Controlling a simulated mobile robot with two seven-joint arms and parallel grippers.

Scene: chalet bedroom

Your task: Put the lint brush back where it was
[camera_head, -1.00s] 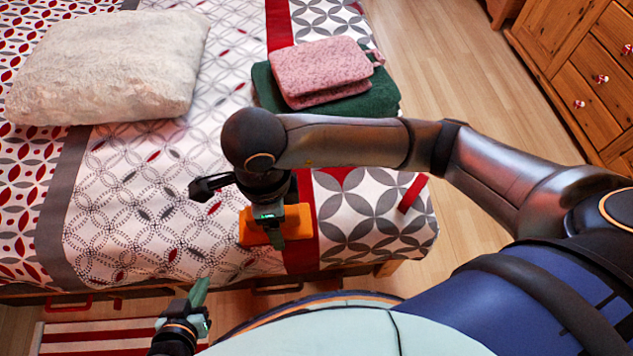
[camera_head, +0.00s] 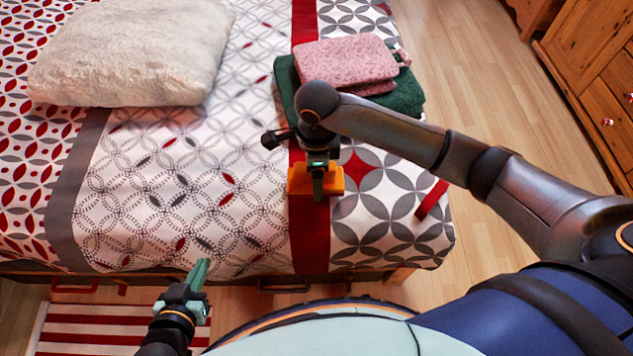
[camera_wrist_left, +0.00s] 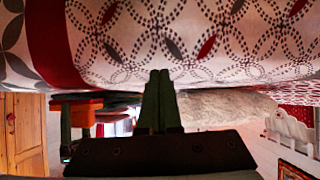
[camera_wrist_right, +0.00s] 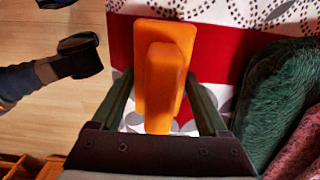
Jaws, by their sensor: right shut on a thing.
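The orange lint brush (camera_head: 330,181) is over the red stripe of the bedspread, near the folded towels. My right gripper (camera_head: 318,182) is shut on it; in the right wrist view the brush (camera_wrist_right: 165,70) stands between the two fingers, its raised handle toward the camera. I cannot tell whether the brush touches the bed. My left gripper (camera_head: 198,276) is empty, low in front of the bed; in the left wrist view its fingers (camera_wrist_left: 160,100) are together.
A pink towel (camera_head: 345,62) lies on a dark green towel (camera_head: 408,95) beyond the brush. A white fluffy pillow (camera_head: 125,50) lies at the far left. A red strip (camera_head: 432,199) is at the bed's right edge. The bedspread (camera_head: 165,190) left of the brush is clear.

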